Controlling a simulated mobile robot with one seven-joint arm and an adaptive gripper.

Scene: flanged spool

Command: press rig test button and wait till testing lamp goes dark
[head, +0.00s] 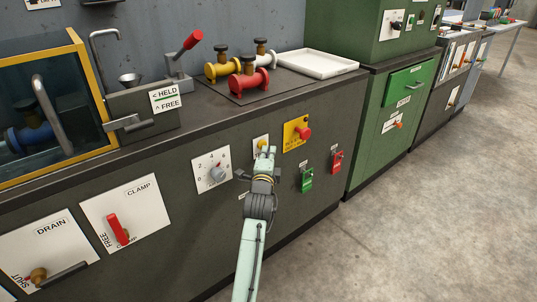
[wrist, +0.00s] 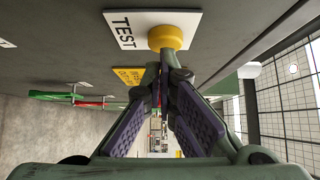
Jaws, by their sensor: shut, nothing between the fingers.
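The test button (wrist: 168,38) is a round yellow knob on a white plate marked TEST (wrist: 124,29). In the head view its plate (head: 257,141) shows on the dark cabinet front, partly hidden by my gripper (head: 266,151). In the wrist view my gripper (wrist: 161,72) is shut and empty, its fingertips right at the yellow button. I cannot tell whether they touch it or press it in. I cannot make out a testing lamp in either view.
A red knob on a yellow plate (head: 296,133) is just right of my gripper. A dial (head: 213,171) is to the left. A green tag (head: 306,179) and a red tag (head: 337,161) hang lower right. Valve spools and a white tray (head: 317,63) stand on top. The floor is clear.

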